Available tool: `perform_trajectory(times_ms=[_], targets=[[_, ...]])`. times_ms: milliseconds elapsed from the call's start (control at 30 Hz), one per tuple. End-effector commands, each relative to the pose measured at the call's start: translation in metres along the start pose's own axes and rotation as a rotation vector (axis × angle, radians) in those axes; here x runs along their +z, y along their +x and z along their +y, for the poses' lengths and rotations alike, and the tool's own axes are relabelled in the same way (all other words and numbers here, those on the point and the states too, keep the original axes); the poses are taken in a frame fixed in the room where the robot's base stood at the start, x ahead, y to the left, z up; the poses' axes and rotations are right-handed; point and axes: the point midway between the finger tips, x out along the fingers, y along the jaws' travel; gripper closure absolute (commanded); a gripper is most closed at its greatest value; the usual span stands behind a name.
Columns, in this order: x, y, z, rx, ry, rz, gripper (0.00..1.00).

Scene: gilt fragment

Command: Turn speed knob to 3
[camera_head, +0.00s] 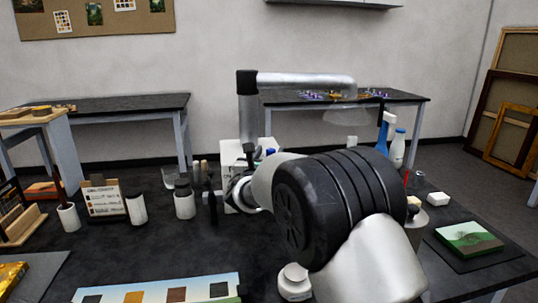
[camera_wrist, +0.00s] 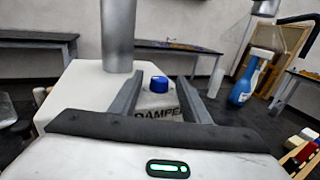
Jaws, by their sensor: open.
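A white machine box (camera_head: 230,155) stands on the dark table, partly hidden behind my arm; it also shows in the wrist view (camera_wrist: 82,84). A blue knob (camera_wrist: 159,84) sits on it, above a label reading "DAMPER". No label reading "speed" and no number scale can be made out, so I cannot tell which knob is the speed knob. My gripper (camera_wrist: 160,77) is open. In the wrist view its two fingers appear on either side of the blue knob, with gaps on both sides. I cannot tell whether the fingers are level with the knob or above it.
A grey metal duct (camera_head: 300,79) rises from the box and bends right to a clear hood. Several jars and a small sign (camera_head: 104,199) stand left of the box. A blue spray bottle (camera_head: 383,133) and a white bottle (camera_head: 398,148) stand right. A small painting (camera_head: 468,237) lies front right.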

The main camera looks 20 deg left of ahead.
Motion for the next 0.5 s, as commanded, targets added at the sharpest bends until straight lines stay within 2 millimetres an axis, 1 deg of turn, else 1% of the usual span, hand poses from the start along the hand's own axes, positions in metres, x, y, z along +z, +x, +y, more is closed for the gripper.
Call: perform_trajectory(times_ms=[67, 100, 267, 300, 333, 500], targets=[[-0.0002, -0.0002, -0.0001, 0.000, 0.000, 0.000, 0.58], [-0.0002, -0.0002, -0.0001, 0.000, 0.000, 0.000, 0.61], [-0.0003, -0.0003, -0.0001, 0.000, 0.000, 0.000, 0.88], [-0.0003, -0.0004, -0.0001, 0.000, 0.000, 0.000, 0.95], [-0.0002, -0.0004, -0.0001, 0.000, 0.000, 0.000, 0.98], [0.0041, 0.0004, 0.0025, -0.031, 0.000, -0.001, 0.98]])
